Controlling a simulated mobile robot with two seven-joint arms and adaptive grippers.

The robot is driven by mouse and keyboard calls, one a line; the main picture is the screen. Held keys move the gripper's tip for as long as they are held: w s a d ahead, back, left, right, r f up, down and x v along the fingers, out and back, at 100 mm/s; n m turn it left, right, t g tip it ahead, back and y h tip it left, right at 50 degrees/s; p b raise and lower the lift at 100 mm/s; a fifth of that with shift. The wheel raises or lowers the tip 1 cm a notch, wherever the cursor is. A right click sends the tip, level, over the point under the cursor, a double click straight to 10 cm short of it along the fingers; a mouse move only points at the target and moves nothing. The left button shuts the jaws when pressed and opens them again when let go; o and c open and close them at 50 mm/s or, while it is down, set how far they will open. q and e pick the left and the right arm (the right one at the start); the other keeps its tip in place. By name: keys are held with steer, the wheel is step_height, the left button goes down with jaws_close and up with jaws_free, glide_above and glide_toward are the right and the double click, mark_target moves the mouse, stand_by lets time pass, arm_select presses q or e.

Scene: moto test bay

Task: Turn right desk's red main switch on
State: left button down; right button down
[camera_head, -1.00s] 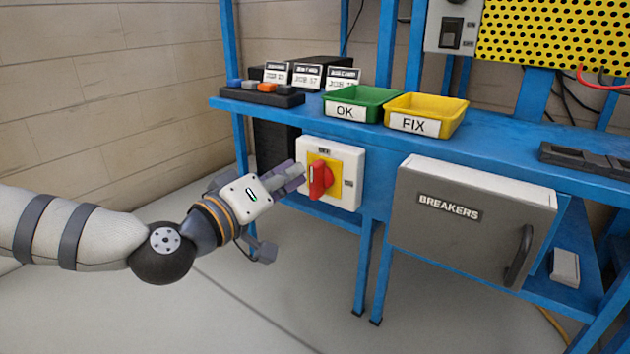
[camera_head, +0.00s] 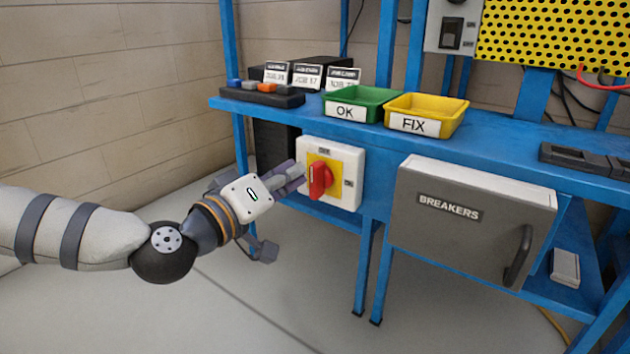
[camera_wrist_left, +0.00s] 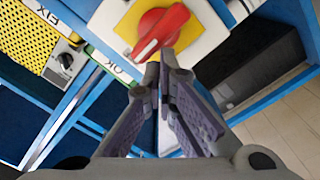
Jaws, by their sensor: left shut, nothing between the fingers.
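The red main switch (camera_head: 319,180) sits on a yellow plate in a white box (camera_head: 344,196) on the front of the blue desk. Its handle stands roughly upright in the head view, with an OFF-like label above and an ON label to the right. My left gripper (camera_head: 297,176) is shut and empty, its fingertips just left of the handle. In the left wrist view the closed fingertips (camera_wrist_left: 163,72) lie close to the end of the red handle (camera_wrist_left: 157,32); I cannot tell whether they touch. My right gripper is not in view.
A grey breakers box (camera_head: 470,225) with a handle hangs right of the switch. A green OK tray (camera_head: 367,96) and a yellow FIX tray (camera_head: 448,105) stand on the blue desk (camera_head: 500,141) above. The floor below is clear.

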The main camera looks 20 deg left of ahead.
mark_target(318, 159)
arm_select(q)
steer(key=shift+w+r, duration=0.1)
steer(key=shift+w, duration=0.1)
steer(key=shift+w+r, duration=0.15)
steer(key=shift+w, duration=0.15)
steer(key=shift+w+d, duration=0.5)
steer(key=shift+w, duration=0.1)
steer(key=shift+w+b, duration=0.25)
steer(key=shift+b, duration=0.05)
steer(key=shift+f, duration=0.2)
steer(key=shift+s+d+r+p, duration=0.1)
steer(key=shift+d+p, duration=0.1)
steer(key=shift+p, duration=0.15)
steer(key=shift+s+d+r+p, duration=0.1)
steer(key=shift+d+r+p, duration=0.1)
steer(key=shift+r+p, duration=0.1)
